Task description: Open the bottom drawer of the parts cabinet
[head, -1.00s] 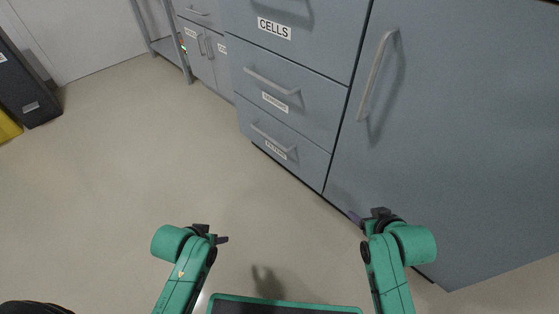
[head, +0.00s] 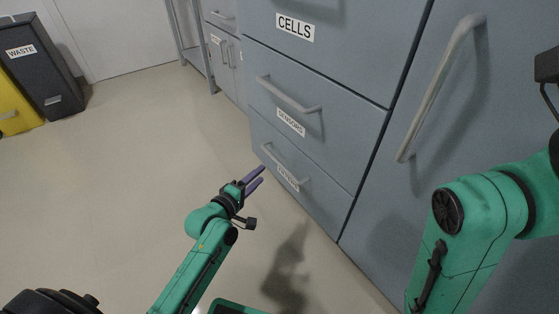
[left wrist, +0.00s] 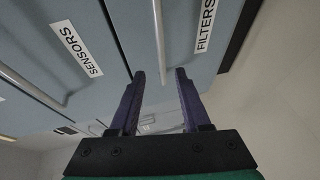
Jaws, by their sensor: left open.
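The parts cabinet's bottom drawer (head: 325,205) is closed. Its bar handle (head: 279,167) and partly hidden label show in the head view; in the left wrist view the label (left wrist: 205,25) reads FILTERS. My left gripper (head: 262,175) is open and empty, close to this handle, its purple fingers pointing at the drawer front. In the left wrist view the handle (left wrist: 160,40) runs up beyond and between the fingertips (left wrist: 160,74); I see no grip on it. My right arm (head: 470,215) is raised at the right; its fingers are out of view.
The SENSORS drawer (head: 340,150) and CELLS drawer (head: 345,40) above are closed. A tall cabinet door (head: 400,210) with a long handle stands to the right. A dark WASTE bin (head: 45,75) and a yellow bin (head: 12,105) stand far left. The floor (head: 130,170) between is clear.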

